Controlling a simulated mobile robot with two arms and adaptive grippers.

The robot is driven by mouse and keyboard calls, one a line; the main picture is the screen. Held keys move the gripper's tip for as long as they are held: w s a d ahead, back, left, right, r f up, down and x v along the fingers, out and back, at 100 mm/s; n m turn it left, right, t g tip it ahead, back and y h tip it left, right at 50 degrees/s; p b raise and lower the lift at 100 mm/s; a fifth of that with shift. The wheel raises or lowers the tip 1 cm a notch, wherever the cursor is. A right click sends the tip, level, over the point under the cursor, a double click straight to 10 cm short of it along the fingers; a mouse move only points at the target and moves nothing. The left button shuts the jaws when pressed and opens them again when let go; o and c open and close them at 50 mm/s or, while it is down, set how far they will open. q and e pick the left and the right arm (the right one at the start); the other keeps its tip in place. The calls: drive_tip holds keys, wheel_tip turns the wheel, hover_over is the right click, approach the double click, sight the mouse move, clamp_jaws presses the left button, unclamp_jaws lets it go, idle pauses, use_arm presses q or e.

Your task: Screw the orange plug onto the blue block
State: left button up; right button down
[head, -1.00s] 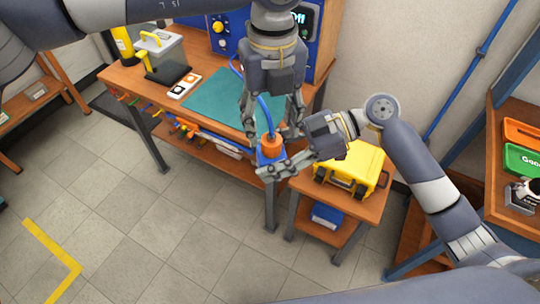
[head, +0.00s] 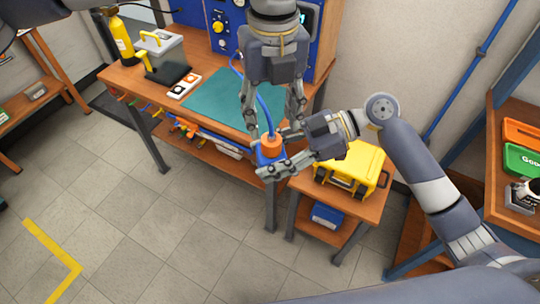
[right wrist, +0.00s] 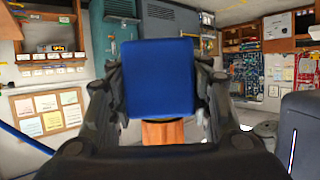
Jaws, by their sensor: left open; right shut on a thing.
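The blue block (head: 268,158) is held up in front of the workbench by my right gripper (head: 269,155), whose fingers are shut on its sides. The orange plug (head: 271,142) sits upright on top of the block, with a blue hose (head: 265,112) rising from it. I cannot tell how deep its thread sits. My left gripper (head: 273,127) points down above the plug, its open fingers on either side of the hose and clear of the plug. In the right wrist view the blue block (right wrist: 158,80) fills the space between the fingers, with an orange piece below it.
A green mat (head: 222,98) lies on the workbench behind. A grey box with a yellow handle (head: 165,58) stands at the bench's left. A yellow case (head: 352,170) sits on a small table just right of my right gripper. The floor in front is clear.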

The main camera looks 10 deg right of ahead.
sight(271, 139)
use_arm(q)
wheel_tip(271, 139, down, 6)
drive_tip(key=shift+f, duration=0.25)
drive_tip(key=c, duration=1.1)
drive_tip(key=shift+m, duration=1.7)
drive_tip(key=o, duration=1.2)
drive_tip(key=shift+c, duration=0.2)
